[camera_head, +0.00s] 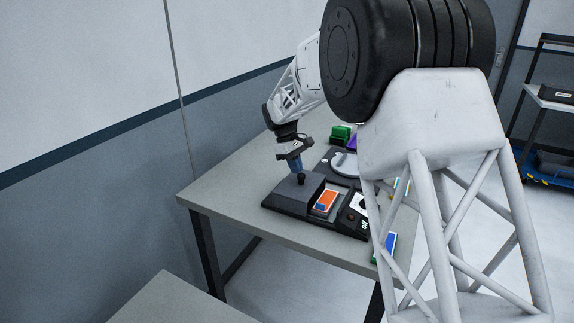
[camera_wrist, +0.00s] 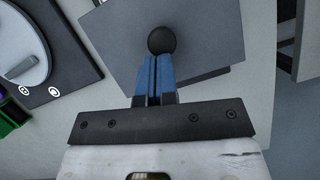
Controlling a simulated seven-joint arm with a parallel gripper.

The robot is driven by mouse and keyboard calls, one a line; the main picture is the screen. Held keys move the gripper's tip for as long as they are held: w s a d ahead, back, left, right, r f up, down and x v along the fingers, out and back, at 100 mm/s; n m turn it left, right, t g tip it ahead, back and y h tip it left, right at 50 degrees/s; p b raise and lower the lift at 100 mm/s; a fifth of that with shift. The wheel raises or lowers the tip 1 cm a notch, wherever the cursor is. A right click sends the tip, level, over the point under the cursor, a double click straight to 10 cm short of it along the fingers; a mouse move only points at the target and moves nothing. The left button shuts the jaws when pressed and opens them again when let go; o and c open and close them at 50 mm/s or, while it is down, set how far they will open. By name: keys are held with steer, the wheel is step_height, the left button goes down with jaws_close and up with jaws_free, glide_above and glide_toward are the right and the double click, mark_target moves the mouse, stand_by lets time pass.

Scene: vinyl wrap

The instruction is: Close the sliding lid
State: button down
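The sliding lid (camera_head: 294,190) is a dark grey cover with a round black knob (camera_head: 301,178) on top. It sits on a dark base at the left, and an orange-and-blue piece (camera_head: 325,201) shows uncovered beside it. In the wrist view, the lid (camera_wrist: 205,25) is a flat grey panel with the knob (camera_wrist: 162,39) near the fingertips. My gripper (camera_head: 296,168) points down at the knob. Its blue fingers (camera_wrist: 154,62) are together with only a thin line between them.
A round light-grey disc on a dark base (camera_head: 345,163) lies behind the lid. Green (camera_head: 341,132) and purple pieces stand farther back. A black unit (camera_head: 352,215) is right of the lid. The table (camera_head: 225,200) is bare at the left. My arm hides its right side.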

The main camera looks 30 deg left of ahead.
glide_above(316, 185)
steer(key=d, duration=0.2)
steer(key=shift+s+f, duration=0.15)
stand_by(0.3)
steer(key=shift+a, duration=0.1)
steer(key=shift+w+a, duration=0.2)
steer(key=shift+a, duration=0.6)
steer(key=shift+w+a, duration=0.25)
steer(key=shift+a, duration=0.8)
steer(key=s+v, duration=0.1)
steer(key=v, duration=0.9)
steer(key=shift+w, duration=0.5)
steer(key=shift+a, duration=0.1)
steer(key=shift+s+a, duration=0.15)
steer(key=shift+a, duration=1.75)
